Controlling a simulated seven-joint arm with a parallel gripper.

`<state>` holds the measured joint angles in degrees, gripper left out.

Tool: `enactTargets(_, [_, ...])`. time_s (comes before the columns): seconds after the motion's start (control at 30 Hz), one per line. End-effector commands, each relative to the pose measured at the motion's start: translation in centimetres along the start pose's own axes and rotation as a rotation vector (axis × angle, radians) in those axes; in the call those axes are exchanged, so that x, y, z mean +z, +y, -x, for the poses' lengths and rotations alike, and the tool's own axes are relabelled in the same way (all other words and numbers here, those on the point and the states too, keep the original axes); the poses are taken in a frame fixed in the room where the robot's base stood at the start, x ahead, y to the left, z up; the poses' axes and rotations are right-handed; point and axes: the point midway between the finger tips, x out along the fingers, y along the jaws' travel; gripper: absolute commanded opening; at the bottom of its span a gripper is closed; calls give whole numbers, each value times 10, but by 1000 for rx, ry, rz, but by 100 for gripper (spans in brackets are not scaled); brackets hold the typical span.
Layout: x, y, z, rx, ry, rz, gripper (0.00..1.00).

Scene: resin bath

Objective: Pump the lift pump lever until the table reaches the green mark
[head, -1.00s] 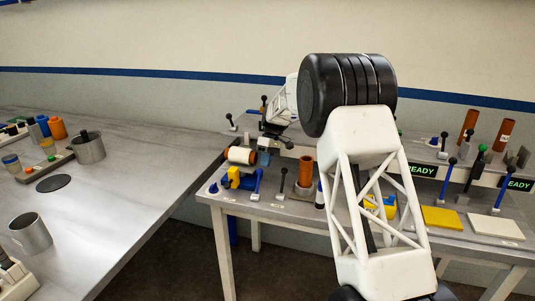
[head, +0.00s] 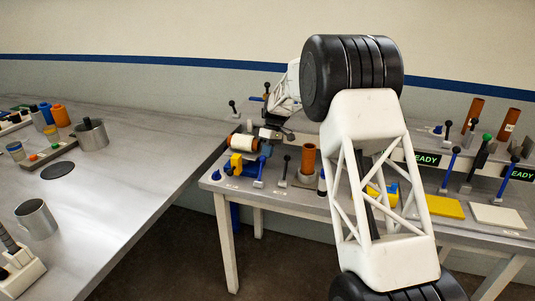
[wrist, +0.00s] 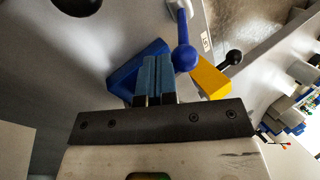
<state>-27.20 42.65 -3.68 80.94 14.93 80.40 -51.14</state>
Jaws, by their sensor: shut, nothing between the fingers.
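A blue lever with a ball knob (wrist: 186,58) stands on the bench, close to my fingertips. It rises from a pale base at the top of the wrist view. A blue block (wrist: 130,72) and a yellow piece (wrist: 212,79) lie either side of my fingers. My gripper (wrist: 155,66) is shut and empty, its blue fingers side by side; whether it touches the blue parts I cannot tell. In the head view my gripper (head: 267,136) is above the bench's left end, near a blue lever (head: 261,168) and a yellow-and-blue device (head: 237,164). I see no green mark or lift table clearly.
A black-knobbed lever (head: 284,170) and a brown cylinder (head: 308,158) stand right of the blue lever. A white roller with orange ends (head: 243,142) is at the left. My arm hides the bench's middle. A grey table (head: 130,185) stands at left.

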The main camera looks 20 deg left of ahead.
Motion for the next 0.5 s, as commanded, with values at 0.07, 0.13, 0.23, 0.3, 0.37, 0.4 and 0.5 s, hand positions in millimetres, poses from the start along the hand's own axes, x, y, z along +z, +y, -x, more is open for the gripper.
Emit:
enactTargets(0.07, [0,-2,1,9,2,1,0])
enactTargets(0.13, [0,-2,1,13,4,1,0])
enactTargets(0.23, [1,-3,1,21,6,2,0])
enactTargets(0.3, [1,-4,1,26,7,2,0])
enactTargets(0.37, [1,-4,1,30,8,3,0])
enactTargets(0.4, [1,-5,1,33,9,3,0])
enactTargets(0.5, [2,-6,1,41,11,3,0])
